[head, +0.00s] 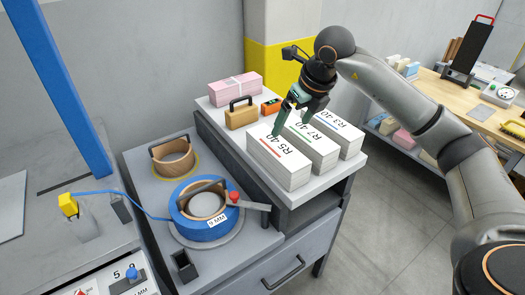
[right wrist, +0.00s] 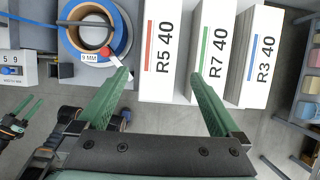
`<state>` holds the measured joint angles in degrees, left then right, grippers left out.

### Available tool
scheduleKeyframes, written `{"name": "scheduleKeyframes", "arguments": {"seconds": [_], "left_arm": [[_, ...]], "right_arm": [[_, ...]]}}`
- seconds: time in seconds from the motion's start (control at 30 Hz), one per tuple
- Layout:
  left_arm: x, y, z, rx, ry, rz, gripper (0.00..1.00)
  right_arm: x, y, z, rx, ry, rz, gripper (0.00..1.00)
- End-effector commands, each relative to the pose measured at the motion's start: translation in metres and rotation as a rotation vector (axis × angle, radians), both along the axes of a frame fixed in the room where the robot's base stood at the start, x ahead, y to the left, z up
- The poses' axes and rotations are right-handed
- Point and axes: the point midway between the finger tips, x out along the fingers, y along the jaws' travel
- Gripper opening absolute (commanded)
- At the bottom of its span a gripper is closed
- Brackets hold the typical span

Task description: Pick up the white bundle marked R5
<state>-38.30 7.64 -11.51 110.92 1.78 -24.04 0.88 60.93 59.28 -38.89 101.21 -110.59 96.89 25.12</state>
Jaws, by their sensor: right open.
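The white bundle marked R5 40 (head: 278,166), with a red stripe, is the left one of three white bundles standing side by side on a light grey shelf top. It also shows in the right wrist view (right wrist: 160,75). My right gripper (head: 283,128) is open and empty over the R5 bundle. In the right wrist view its green fingers (right wrist: 160,75) lie on either side of R5, the right finger overlapping the R7 bundle. I cannot tell how high the fingertips are above it.
The R7 40 bundle (head: 314,151) and R3 40 bundle (head: 340,131) stand close to the right of R5. A pink bundle (head: 235,91), a wooden block with a handle (head: 241,116) and an orange device (head: 271,106) sit behind. A blue tape reel (head: 205,228) is on the lower surface.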

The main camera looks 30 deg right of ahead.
Motion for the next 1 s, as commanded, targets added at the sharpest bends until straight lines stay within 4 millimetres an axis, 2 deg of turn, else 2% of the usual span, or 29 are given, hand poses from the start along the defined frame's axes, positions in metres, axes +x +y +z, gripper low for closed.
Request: {"name": "scheduleKeyframes", "arguments": {"seconds": [0.07, 0.4, 0.63, 0.8, 1.0], "left_arm": [[0.000, 0.000, 0.000, 0.000, 0.000, 0.000, 0.50], [0.000, 0.001, 0.000, 0.002, 0.002, 0.001, 0.50], [-0.001, 0.003, 0.000, 0.006, 0.006, 0.005, 0.50], [-0.002, 0.006, 0.002, 0.010, 0.007, 0.008, 0.50], [-0.002, 0.007, 0.001, 0.011, 0.005, 0.010, 0.50]], "right_arm": [[0.002, -0.004, -0.005, -0.012, 0.002, -0.010, 1.00], [0.024, 0.000, -0.057, -0.007, 0.001, -0.006, 1.00], [0.034, 0.002, -0.072, -0.007, 0.002, -0.005, 1.00], [0.050, 0.006, -0.092, -0.007, 0.002, -0.005, 1.00], [0.056, 0.006, -0.109, -0.009, 0.001, -0.006, 1.00]]}}
